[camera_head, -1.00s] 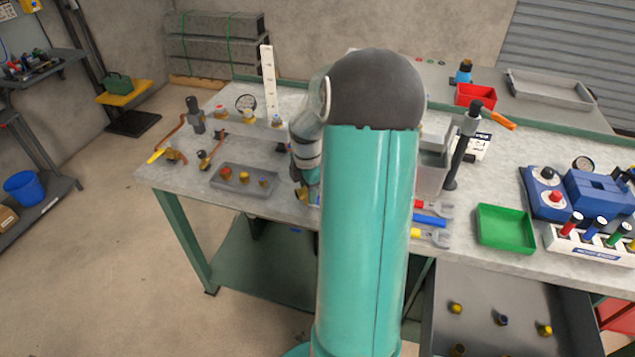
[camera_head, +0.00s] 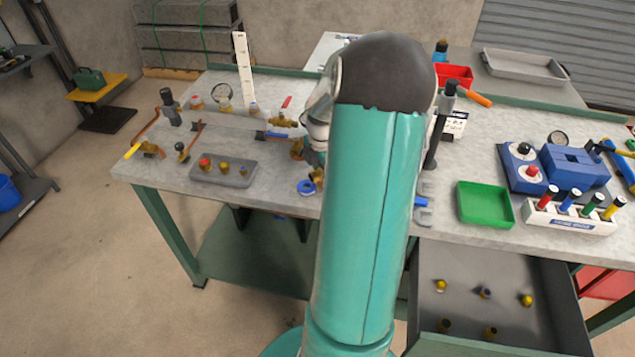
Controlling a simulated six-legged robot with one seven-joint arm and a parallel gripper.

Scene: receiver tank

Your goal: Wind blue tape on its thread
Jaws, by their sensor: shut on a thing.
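A small blue ring (camera_head: 306,187), which looks like the roll of blue tape, lies near the bench's front edge, just left of my arm. A brass piece (camera_head: 317,177) shows next to it, partly hidden. Another brass-coloured part (camera_head: 297,149) shows higher up, against my wrist; I cannot tell whether it is held. My wrist reaches down behind my large teal arm link, so my gripper's fingers and what is between them are hidden. No thread can be made out, and no tape can be seen wound on anything.
A grey tray (camera_head: 224,172) with several small fittings is on the left of the bench (camera_head: 150,180). A brass valve with a red handle (camera_head: 285,118) stands behind. A green tray (camera_head: 486,204) and blue tester (camera_head: 570,170) are right. An open drawer (camera_head: 490,275) juts out below.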

